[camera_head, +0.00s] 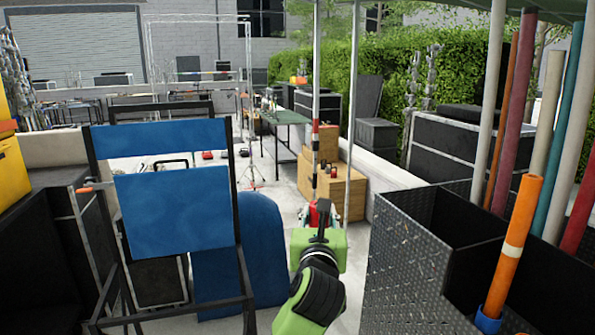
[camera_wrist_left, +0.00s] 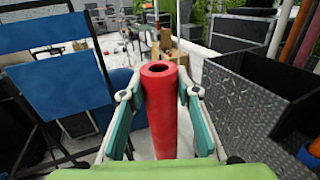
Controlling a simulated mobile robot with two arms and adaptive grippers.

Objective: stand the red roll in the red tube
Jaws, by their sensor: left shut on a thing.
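The red roll (camera_wrist_left: 162,115) stands upright between the green-padded fingers of my left gripper (camera_wrist_left: 158,95) in the left wrist view, with its dark hollow end up. The fingers are shut on it from both sides. In the head view my left gripper (camera_head: 319,210) points away from me, and the arm hides most of the roll. An orange roll (camera_head: 516,240) with a pale band leans in a blue tube (camera_head: 489,319) at the right. I cannot make out a red tube; the floor of the bin beside it is partly hidden. My right gripper is out of view.
A blue folding chair (camera_head: 175,210) stands close on the left. A dark diamond-plate bin (camera_head: 403,262) is on the right, with its wall between my left gripper and the blue tube. Several tall coloured rolls, including a dark red one (camera_head: 512,110), stand behind it.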

